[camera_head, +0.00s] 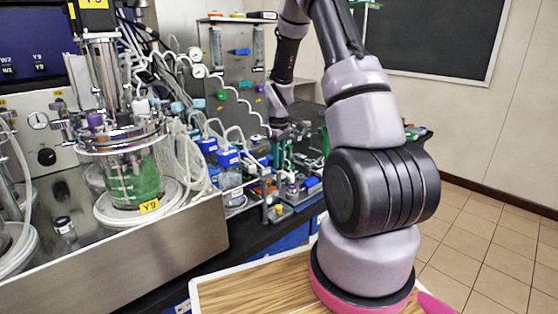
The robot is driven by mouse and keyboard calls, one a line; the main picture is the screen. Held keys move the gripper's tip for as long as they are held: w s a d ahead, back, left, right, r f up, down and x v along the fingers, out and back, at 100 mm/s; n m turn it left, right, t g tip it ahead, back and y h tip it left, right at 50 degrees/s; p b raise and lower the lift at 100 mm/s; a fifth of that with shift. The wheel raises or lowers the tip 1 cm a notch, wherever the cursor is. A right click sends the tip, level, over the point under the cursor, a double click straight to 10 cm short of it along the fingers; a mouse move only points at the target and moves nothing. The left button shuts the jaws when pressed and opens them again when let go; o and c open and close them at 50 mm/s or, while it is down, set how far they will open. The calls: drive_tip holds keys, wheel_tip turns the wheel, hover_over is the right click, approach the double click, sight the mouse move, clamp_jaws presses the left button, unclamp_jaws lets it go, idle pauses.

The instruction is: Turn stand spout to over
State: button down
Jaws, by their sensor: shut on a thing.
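My gripper (282,150) reaches down into the crowded part of the bench, beyond the glass vessel. Its fingers are small in the picture and partly lost among the parts behind them. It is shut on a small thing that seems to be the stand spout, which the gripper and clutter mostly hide. I cannot tell which way the spout points. Below the gripper, a small dark upright (266,188) may belong to the stand.
A glass bioreactor (133,180) with green liquid and a "Y9" label stands left on a steel bench unit (150,262). Tubes loop beside it. Blue-capped parts (228,157) crowd the bench near my gripper. A small dark vial (64,228) stands at left. Open floor (490,235) lies right.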

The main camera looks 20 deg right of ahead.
idle(0.4)
drive_tip(key=c, duration=0.6)
unclamp_jaws()
drive_tip(key=shift+r, duration=0.15)
wheel_tip(320, 180, up, 11)
drive_tip(key=shift+f, duration=0.2)
drive_tip(key=s+a+r+m+t, duration=0.25)
drive_tip(key=s+r, duration=0.25)
drive_tip(key=r, duration=0.3)
drive_tip(key=s+a+r+m+t, duration=0.1)
drive_tip(key=s+a+r+m, duration=0.15)
drive_tip(key=s+r, duration=0.45)
drive_tip(key=s+a+r+m+t, duration=0.1)
drive_tip(key=s+r+m, duration=0.1)
drive_tip(key=s, duration=0.3)
drive_tip(key=s+a+r+m+t+y, duration=0.1)
drive_tip(key=s+a+r+m, duration=0.1)
drive_tip(key=s, duration=0.3)
drive_tip(key=s+a+r+m+t+y, duration=0.1)
drive_tip(key=s+r+m, duration=0.1)
drive_tip(key=s, duration=0.3)
drive_tip(key=shift+a+r+t, duration=0.35)
drive_tip(key=shift+r, duration=0.3)
